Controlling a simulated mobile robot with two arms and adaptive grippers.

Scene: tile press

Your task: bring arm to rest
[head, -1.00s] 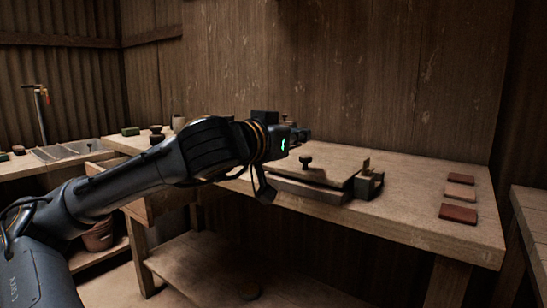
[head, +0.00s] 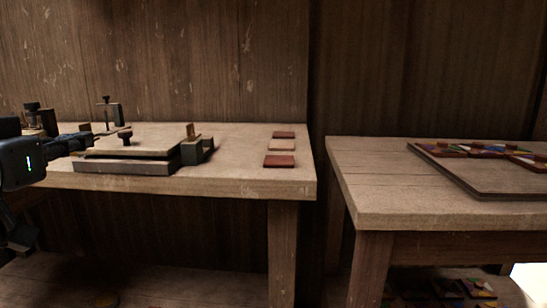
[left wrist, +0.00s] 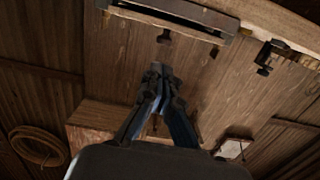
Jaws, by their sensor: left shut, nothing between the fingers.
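My left gripper (head: 82,138) shows at the left edge of the head view, with its dark wrist nearer the camera. Its fingers point right, towards the tile press (head: 128,165) on the wooden bench (head: 240,185). Whether they touch the press cannot be told. In the left wrist view the gripper's fingertips (left wrist: 160,72) are together, with nothing between them. The press has a flat board with a dark knob and a block at its right end. My right gripper is not in view.
Three reddish and tan tiles (head: 279,161) lie in a row on the bench's right part. A second table (head: 385,210) stands to the right beyond a gap, with a board (head: 450,172) of coloured tiles. In the left wrist view a coil (left wrist: 38,146) is at the left.

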